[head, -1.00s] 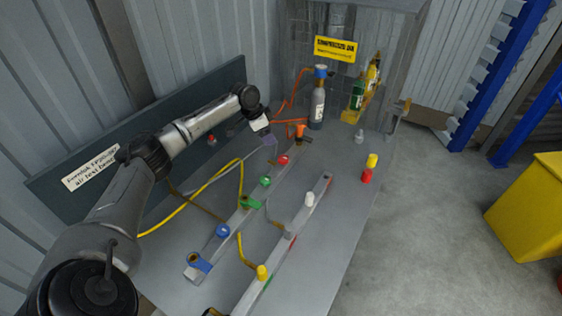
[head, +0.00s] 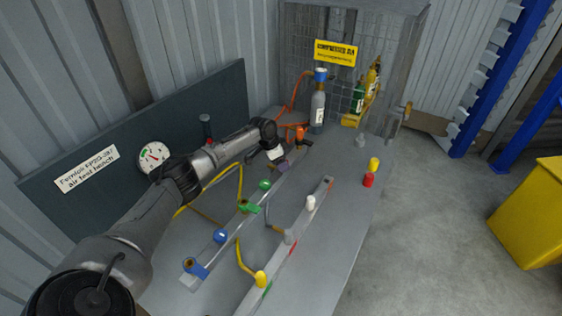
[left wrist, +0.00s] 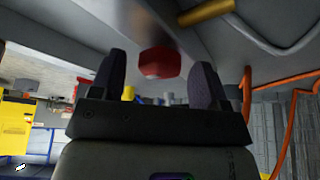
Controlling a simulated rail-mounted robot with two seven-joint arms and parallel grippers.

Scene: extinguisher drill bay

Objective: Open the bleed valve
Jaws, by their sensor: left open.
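My left gripper (head: 283,166) is low over the far part of the rear pipe rail on the bench. In the left wrist view, its two dark fingers (left wrist: 160,78) stand apart, open. A red knob (left wrist: 158,62) shows between and just beyond the fingertips; I cannot tell whether they touch it. In the head view, the gripper hides this red knob. On the same rail are a green valve (head: 249,207), a blue knob (head: 220,236) and an orange-topped fitting (head: 300,133). No readable label marks the bleed valve. My right gripper is out of view.
A front rail carries white (head: 310,202), grey and yellow (head: 261,279) knobs. Yellow hoses (head: 240,185) loop behind the rear rail. A gauge (head: 154,156) is on the back panel. A grey cylinder (head: 318,100) stands beyond, near a mesh cage. The bench's right front is mostly clear.

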